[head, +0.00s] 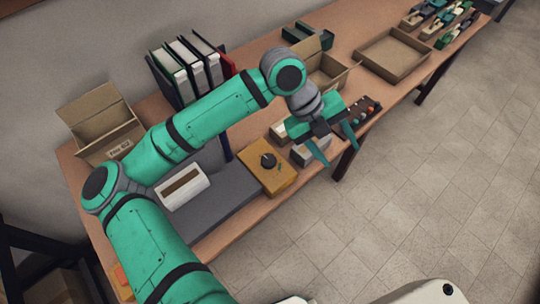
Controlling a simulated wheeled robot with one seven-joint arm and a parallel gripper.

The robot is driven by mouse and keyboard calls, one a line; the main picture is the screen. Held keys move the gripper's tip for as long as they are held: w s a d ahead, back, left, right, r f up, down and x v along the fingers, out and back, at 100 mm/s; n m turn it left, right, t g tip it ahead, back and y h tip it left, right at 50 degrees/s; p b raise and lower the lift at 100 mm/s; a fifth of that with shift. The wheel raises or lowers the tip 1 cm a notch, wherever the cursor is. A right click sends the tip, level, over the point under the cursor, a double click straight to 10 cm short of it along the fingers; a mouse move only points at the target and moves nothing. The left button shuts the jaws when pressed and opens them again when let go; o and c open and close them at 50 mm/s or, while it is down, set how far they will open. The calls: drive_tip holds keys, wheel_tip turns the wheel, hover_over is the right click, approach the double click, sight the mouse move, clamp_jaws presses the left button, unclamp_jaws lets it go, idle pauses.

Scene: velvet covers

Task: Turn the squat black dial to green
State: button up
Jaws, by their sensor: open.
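The squat black dial (268,160) sits on top of a yellow-orange box (259,178) near the table's front edge. A small dark green mark shows on the box just right of the dial. The way the dial points is too small to tell. My gripper (335,150) is open, with its two green fingers spread and pointing down. It is to the right of the dial and apart from it, over the front edge of the table.
A grey box (310,152) lies partly behind my gripper, and a dark panel with coloured knobs (366,110) is beyond it. A grey slab (222,207) with a white device (183,186) is left of the dial's box. Binders (192,62) and open cartons (98,118) stand at the back.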

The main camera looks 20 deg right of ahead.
sight(268, 160)
drive_tip(key=w+a+f+n+t+y, duration=0.35)
drive_tip(key=w+a+y, duration=0.25)
drive_tip(key=w+a, duration=0.65)
drive_tip(key=shift+t, duration=0.35)
drive_tip(key=f, duration=0.3)
drive_tip(key=s+f, duration=0.1)
drive_tip(key=f, duration=0.2)
drive_tip(key=a+f, duration=0.1)
drive_tip(key=f, duration=0.2)
drive_tip(key=shift+s+a+f, duration=0.1)
drive_tip(key=shift+s+f, duration=0.15)
drive_tip(key=shift+f, duration=0.05)
drive_tip(key=c, duration=1)
